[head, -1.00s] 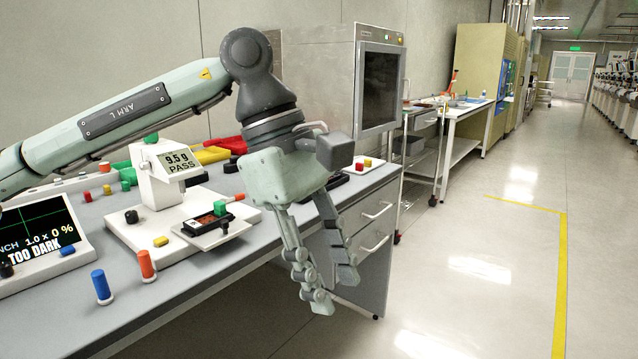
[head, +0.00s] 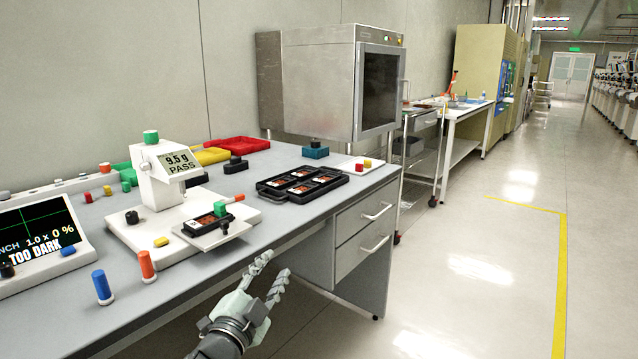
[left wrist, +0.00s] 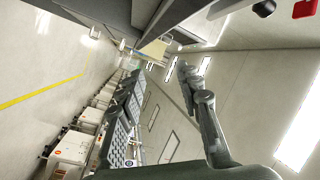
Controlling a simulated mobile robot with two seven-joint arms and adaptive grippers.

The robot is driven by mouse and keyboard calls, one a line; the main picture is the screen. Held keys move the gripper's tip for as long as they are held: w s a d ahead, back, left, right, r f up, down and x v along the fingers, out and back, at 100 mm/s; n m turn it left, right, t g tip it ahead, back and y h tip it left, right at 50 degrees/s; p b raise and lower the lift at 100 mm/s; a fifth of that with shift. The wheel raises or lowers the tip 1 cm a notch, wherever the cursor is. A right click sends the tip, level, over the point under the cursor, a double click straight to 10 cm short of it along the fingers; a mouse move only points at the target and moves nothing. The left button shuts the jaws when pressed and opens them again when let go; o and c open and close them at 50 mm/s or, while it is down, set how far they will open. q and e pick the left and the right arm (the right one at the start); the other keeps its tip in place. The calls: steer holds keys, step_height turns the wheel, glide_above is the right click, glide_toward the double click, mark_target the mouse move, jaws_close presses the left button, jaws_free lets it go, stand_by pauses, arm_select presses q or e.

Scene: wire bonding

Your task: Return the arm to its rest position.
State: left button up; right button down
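My left gripper (head: 274,266) is low in the head view, in front of the bench's front edge and below the bench top. Its two fingers point up and away, with a gap between them and nothing in it. In the left wrist view the fingers (left wrist: 194,70) also show empty, against the room's floor and wall. Most of my left arm is out of the head view. My right gripper is in neither view.
Open floor (head: 480,270) lies to the right.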

arm_select(q)
steer(key=s+a+f+n+g+y, duration=0.2)
steer(key=s+a+f, duration=0.1)
steer(key=f, duration=0.5)
steer(key=s+a+f+n+g+y, duration=0.1)
steer(key=s+a+f+n+g, duration=0.2)
steer(key=f, duration=0.4)
steer(key=s+a+f+n+g+y, duration=0.15)
steer(key=s+a+f, duration=0.25)
steer(key=f, duration=0.4)
steer(key=s+a+f+n+g+y, duration=0.1)
steer(key=s+a+f+n+g, duration=0.1)
steer(key=s+f, duration=0.6)
steer(key=s+a+f+n+g+y, duration=0.1)
steer(key=s+a+f+n+g, duration=0.2)
steer(key=s, duration=1.2)
step_height(320, 180, down, 6)
steer(key=a+g, duration=0.2)
steer(key=g, duration=0.1)
steer(key=shift+s+a+r, duration=0.15)
steer(key=shift+s+r, duration=0.1)
